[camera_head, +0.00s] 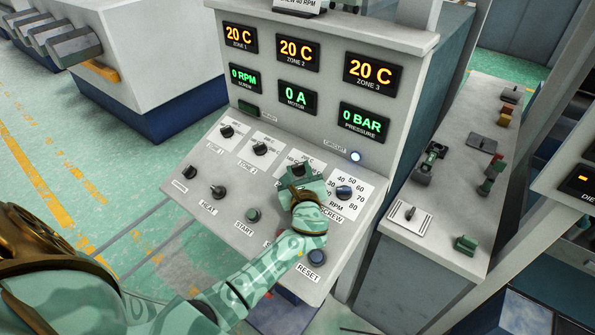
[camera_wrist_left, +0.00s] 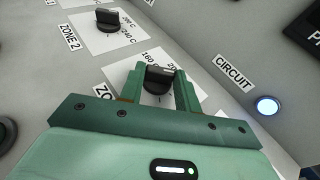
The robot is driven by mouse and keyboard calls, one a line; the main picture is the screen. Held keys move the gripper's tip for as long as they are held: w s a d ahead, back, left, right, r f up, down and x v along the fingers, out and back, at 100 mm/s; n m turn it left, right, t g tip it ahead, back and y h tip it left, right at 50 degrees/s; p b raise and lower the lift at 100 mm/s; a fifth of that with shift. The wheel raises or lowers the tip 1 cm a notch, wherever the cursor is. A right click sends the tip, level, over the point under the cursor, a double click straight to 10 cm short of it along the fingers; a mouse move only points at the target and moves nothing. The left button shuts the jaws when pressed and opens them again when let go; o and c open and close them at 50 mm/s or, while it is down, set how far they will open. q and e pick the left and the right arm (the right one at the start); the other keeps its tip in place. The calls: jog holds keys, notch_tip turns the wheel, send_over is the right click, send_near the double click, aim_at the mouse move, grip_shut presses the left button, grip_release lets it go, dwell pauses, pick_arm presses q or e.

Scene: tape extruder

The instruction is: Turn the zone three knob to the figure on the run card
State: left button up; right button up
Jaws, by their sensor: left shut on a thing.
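My left gripper (camera_head: 303,182) is at the zone three knob (camera_head: 298,169) on the sloping panel. In the left wrist view the two green fingers stand either side of this black knob (camera_wrist_left: 158,80), shut on it. A scale around it shows 160 C at left; the other figures are partly hidden, and I cannot read the knob's exact setting. The zone 3 display (camera_head: 373,71) reads 20 C. My right gripper is out of view.
The zone 2 knob (camera_head: 260,148) and zone 1 knob (camera_head: 227,131) are to the left, the screw speed knob (camera_head: 344,192) to the right. The reset button (camera_head: 317,257) lies below. A lit circuit lamp (camera_head: 355,156) is above right. A grey bench (camera_head: 440,215) with small parts stands right.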

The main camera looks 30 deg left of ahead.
pick_arm(q)
jog(key=shift+n+g+y, duration=0.3)
jog(key=shift+n+g, duration=0.1)
jog(key=o, duration=1)
